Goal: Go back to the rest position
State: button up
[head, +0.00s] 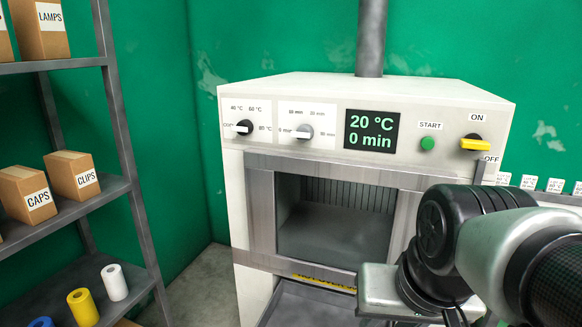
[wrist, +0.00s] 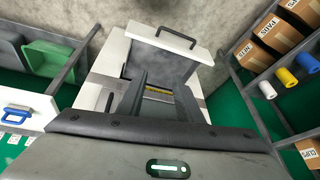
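My gripper shows in the wrist view (wrist: 160,90), where its two dark fingers stand apart with nothing seen between them. In the head view my arm comes in from the lower right, in front of the dryer's right side, and the fingertips are not visible. The white dryer (head: 370,95) has an open, empty-looking chamber (head: 335,230). Its display (head: 371,132) reads 20 °C and 0 min. A grey compartment extends below the chamber (head: 310,305); in the wrist view its white front with a dark handle (wrist: 166,37) stands out from the dryer, beyond my fingers.
Bare floor lies between rack and dryer.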

notch_tip(320, 180, up, 22)
jog(key=n+t+p, duration=0.1)
jog(key=p, duration=1.9)
jog(key=shift+s+d+f, duration=0.25)
jog(key=shift+s+d, duration=0.1)
jog(key=shift+s, duration=0.05)
